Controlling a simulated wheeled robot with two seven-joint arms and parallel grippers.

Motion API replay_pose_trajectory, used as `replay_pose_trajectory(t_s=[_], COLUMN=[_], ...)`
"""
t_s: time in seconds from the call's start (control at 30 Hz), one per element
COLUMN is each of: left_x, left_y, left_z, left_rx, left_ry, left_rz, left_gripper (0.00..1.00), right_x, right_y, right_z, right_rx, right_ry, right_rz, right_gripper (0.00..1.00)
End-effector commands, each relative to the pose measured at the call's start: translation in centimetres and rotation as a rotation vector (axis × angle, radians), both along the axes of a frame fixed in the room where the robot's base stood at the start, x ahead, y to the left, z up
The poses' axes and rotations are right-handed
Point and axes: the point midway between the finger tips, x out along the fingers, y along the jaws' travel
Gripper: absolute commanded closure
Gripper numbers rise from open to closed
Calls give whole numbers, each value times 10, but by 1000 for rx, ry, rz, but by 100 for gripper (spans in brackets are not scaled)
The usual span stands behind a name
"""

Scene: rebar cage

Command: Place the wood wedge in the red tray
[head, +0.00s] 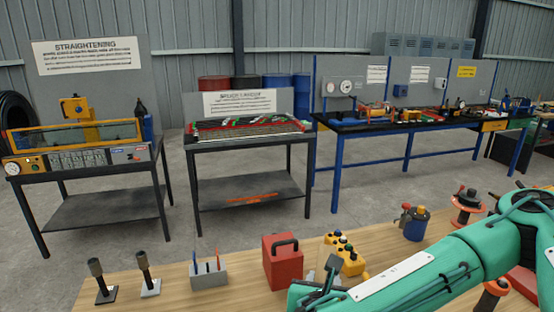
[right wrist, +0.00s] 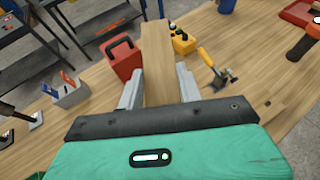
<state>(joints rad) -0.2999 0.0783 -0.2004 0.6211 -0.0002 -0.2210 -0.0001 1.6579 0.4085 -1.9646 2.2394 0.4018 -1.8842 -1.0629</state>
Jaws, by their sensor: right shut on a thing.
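The wood wedge (right wrist: 158,48) is a long light-brown block in the right wrist view. My right gripper (right wrist: 158,78) is shut on it, with one grey finger on each side. The wedge points away from the gripper, over the wooden bench; its exact height is hard to tell. A red tray (right wrist: 298,13) shows only in part at the upper right of the right wrist view. In the head view, a red edge (head: 524,281) shows behind my green right arm, probably the same tray. My right fingertips are not clear in the head view. My left gripper is not in view.
On the bench (head: 225,296) stand a red box with a black handle (head: 282,265), a pen holder (head: 208,275), a yellow button box (head: 346,256), a blue canister (head: 416,225) and two dark posts on plates. A yellow-handled clamp (right wrist: 208,60) lies right of the wedge.

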Motion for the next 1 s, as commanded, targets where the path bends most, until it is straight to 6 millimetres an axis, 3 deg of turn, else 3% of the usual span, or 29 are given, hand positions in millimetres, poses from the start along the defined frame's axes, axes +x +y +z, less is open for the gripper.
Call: replay_pose_trajectory(t_s=[0.03, 0.2, 0.4, 0.6, 1.0], left_x=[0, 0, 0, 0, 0], left_y=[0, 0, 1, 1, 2], left_z=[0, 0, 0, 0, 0], left_rx=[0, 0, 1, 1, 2], left_ry=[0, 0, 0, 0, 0], left_rz=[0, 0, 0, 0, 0], left_gripper=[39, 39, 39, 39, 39], right_x=[1, 0, -5, -10, -10], right_y=[-18, -64, -102, -118, -119], right_z=[4, 13, 23, 26, 26], right_rx=[1, 5, 12, 15, 14], right_ry=[0, -1, -4, -4, -4], right_rz=[-12, -36, -54, -62, -58], right_gripper=[86, 86, 86, 86, 86])
